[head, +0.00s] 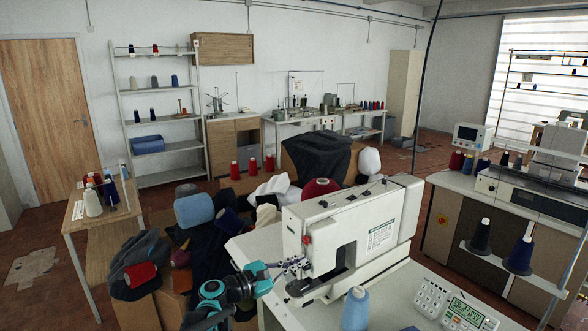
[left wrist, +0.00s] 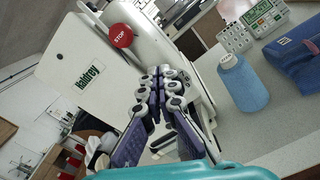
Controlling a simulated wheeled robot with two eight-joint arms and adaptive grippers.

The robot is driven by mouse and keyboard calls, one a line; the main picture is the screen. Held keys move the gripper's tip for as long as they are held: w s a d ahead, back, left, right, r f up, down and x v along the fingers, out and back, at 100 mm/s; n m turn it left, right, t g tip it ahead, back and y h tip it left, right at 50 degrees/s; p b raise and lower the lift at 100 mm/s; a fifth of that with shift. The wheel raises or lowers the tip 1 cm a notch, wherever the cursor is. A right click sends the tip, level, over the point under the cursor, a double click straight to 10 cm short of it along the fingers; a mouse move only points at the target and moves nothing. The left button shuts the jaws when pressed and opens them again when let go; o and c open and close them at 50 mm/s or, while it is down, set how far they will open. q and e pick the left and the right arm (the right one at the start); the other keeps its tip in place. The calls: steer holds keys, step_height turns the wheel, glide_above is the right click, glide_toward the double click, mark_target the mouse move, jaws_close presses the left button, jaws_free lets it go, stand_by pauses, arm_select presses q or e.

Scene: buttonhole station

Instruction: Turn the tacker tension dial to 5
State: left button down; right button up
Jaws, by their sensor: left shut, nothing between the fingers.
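The tacker (head: 350,225) is a white sewing machine on a light table, with its head facing my left gripper (head: 303,264). It also fills the upper middle of the left wrist view (left wrist: 88,68), where a red STOP button (left wrist: 121,36) shows on its face. My left gripper's fingers are closed together and empty, close in front of the machine's head. In the left wrist view the fingertips (left wrist: 161,76) lie over the machine. I cannot tell whether they touch it. I cannot make out the tension dial or its numbers; it may be behind the fingers. My right gripper is not in view.
A blue thread cone (head: 356,309) stands on the table in front of the machine. A control panel with a display (head: 467,314) is to its right. A blue pouch (left wrist: 297,62) lies at the right in the left wrist view. Piled cloth and spools (head: 196,210) fill the left side.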

arm_select(q)
steer(key=shift+v, duration=2.7)
